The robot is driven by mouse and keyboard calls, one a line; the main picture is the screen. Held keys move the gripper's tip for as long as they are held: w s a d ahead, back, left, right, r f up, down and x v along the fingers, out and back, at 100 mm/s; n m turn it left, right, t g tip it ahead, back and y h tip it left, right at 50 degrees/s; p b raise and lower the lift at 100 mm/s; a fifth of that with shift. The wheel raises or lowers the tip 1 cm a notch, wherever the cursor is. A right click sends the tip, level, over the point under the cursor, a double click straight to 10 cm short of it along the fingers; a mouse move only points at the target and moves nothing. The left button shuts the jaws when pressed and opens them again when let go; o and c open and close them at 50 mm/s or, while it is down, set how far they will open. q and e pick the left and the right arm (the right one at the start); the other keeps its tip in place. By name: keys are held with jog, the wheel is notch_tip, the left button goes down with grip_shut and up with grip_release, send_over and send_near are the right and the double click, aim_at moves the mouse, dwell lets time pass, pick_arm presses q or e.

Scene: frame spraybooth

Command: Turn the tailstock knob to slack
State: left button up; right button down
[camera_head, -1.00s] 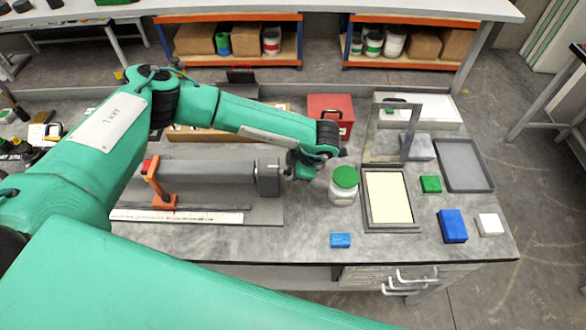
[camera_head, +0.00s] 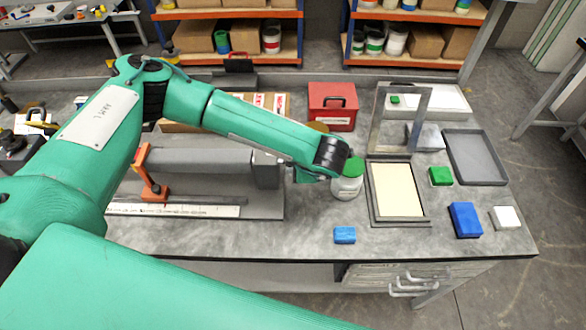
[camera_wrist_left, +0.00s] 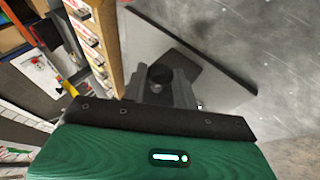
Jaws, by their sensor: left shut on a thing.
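The tailstock (camera_head: 267,169) is the dark grey upright block at the right end of the long grey fixture on the bench. My left gripper (camera_head: 300,174) reaches its right side from above. In the left wrist view, the fingers (camera_wrist_left: 170,88) are shut around a dark round knob (camera_wrist_left: 160,74). In the head view, the knob is hidden behind my gripper and wrist. The orange bracket (camera_head: 150,175) stands at the fixture's left end. How far the knob is turned cannot be told. My right gripper is not in view.
A red box (camera_head: 332,106) is behind. A framed screen (camera_head: 374,205) and blue block (camera_head: 465,220) lie right. Clear bench surrounds the small blue block (camera_head: 344,235).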

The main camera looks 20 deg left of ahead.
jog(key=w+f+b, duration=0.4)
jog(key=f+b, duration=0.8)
pick_arm(q)
jog(key=n+t+y+b, duration=0.1)
jog(key=t, duration=0.2)
jog(key=f+n+t+y+b, duration=0.1)
jog(key=t+b, duration=0.1)
jog(key=t+y+b, duration=0.1)
jog(key=t+y, duration=0.1)
jog(key=t, duration=0.1)
jog(key=shift+s+d+f+n+t, duration=0.15)
jog(key=shift+s+f+n+t, duration=0.15)
jog(key=shift+s+f+n, duration=0.1)
jog(key=b, duration=0.2)
jog(key=shift+t+y+b, duration=0.3)
jog(key=shift+b, duration=0.05)
jog(key=shift+r, duration=0.1)
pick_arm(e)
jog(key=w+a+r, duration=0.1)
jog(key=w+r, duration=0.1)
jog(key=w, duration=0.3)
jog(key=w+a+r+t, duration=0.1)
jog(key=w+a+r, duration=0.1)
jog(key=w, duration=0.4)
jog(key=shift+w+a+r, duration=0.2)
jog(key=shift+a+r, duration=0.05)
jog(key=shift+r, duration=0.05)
pick_arm(q)
jog(key=o, duration=0.9)
jog(key=shift+o, duration=0.2)
